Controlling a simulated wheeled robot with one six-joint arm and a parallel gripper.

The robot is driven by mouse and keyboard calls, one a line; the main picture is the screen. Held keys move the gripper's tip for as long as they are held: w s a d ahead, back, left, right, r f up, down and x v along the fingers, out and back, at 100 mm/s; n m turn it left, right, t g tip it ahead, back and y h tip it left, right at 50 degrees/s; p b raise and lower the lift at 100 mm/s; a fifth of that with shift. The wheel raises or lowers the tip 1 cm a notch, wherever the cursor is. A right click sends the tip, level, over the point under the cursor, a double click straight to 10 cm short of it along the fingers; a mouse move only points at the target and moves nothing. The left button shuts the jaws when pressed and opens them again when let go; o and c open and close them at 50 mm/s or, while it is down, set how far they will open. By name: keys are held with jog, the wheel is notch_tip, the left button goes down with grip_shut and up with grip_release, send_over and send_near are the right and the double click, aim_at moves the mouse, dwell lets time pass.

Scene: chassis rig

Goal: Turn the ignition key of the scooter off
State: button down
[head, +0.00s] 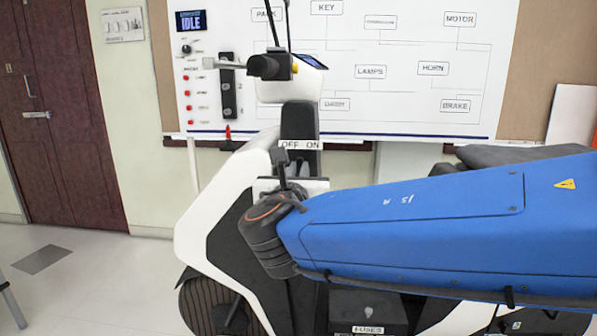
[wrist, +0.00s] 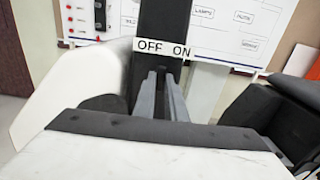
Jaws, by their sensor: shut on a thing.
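The white and black scooter (head: 212,205) stands in front of the wiring board. Its white OFF ON label (head: 299,145) is on the dark front column, and it also shows in the wrist view (wrist: 162,49). My gripper (head: 281,156) is at the column, just below the label on its OFF side. In the wrist view my gripper's two grey fingers (wrist: 161,76) point at the column below the label, close together. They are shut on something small. The ignition key itself is hidden at the fingertips, so its angle cannot be told.
The scooter's handlebar grip (head: 266,66) and small display (head: 312,61) are above my gripper. The white wiring board (head: 420,90) behind carries a screen reading IDLE (head: 190,21). A dark seat (head: 520,155) is at the right.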

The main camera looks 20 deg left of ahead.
dwell(0.4)
jog(key=c, duration=1.8)
grip_release()
jog(key=shift+s, duration=0.1)
jog(key=v, duration=1.7)
jog(key=shift+s, duration=0.15)
jog(key=shift+f, duration=0.1)
